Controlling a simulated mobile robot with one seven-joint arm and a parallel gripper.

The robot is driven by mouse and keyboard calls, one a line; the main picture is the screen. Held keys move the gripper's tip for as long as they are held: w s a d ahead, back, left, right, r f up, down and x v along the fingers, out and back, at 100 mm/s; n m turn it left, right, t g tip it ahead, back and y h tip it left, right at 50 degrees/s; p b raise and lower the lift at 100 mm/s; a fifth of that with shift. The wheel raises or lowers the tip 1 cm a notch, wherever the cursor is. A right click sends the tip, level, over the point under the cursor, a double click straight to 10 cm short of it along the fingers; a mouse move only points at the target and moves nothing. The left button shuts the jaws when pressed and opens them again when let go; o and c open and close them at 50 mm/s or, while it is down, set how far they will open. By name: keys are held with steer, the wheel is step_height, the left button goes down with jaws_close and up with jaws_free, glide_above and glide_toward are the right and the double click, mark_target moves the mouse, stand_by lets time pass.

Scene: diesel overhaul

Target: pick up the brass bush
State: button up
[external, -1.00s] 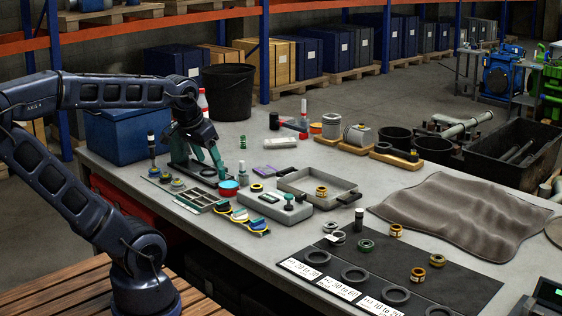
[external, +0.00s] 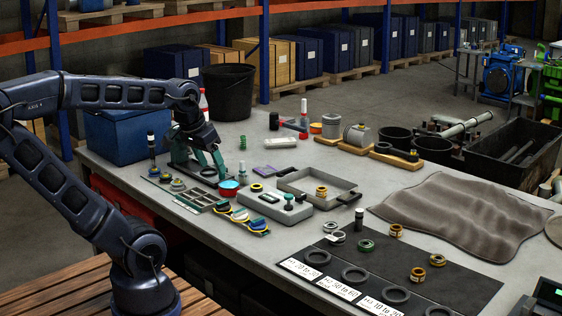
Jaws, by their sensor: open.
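Several brass-coloured ring-shaped bushes are in view. One bush (external: 321,191) sits in the shallow grey tray (external: 290,186). Other brass-coloured rings lie on the black mat: one near its back edge (external: 396,230), one towards the right (external: 437,260) and one in front of that (external: 417,274). The picture does not show which one the task means. My gripper (external: 198,174) points down over the left part of the bench, near the blue box, well left of all these rings. Its green fingers are apart, and I see nothing held between them.
A green ring (external: 367,245) and a grey ring (external: 338,237) lie near the brass ones. Black rings and white label cards line the mat's front.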

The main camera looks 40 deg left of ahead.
mark_target(419, 271)
steer(key=w+d+f+n+g+h, duration=0.2)
steer(key=w+d+f+n+h, duration=0.25)
steer(key=w+d, duration=0.65)
steer(key=w+d+f+n+g+h, duration=0.2)
steer(key=w+d+f+n+h, duration=0.25)
steer(key=w+d, duration=0.6)
steer(key=w+d+f+n+h, duration=0.1)
steer(key=w+d+f+n, duration=0.2)
steer(key=w+d+f, duration=0.1)
steer(key=w+d+f+n+t+h, duration=0.1)
steer(key=w+d+f+n, duration=0.2)
steer(key=d+f, duration=0.4)
steer(key=w+d+f+n+t+h, duration=0.1)
steer(key=w+d+f+n, duration=0.3)
steer(key=d+f+n, duration=0.1)
steer(key=shift+w+d+f+h, duration=0.2)
steer(key=shift+d+f, duration=0.1)
steer(key=shift+f, duration=0.25)
steer(key=shift+w+d+f+h, duration=0.15)
steer(key=shift+d+f, duration=0.15)
steer(key=shift+f, duration=0.2)
steer(key=shift+w+x, duration=0.2)
steer(key=shift+x, duration=5.2)
steer(key=shift+a+f, duration=0.1)
steer(key=shift+f, duration=0.05)
steer(key=c, duration=1.2)
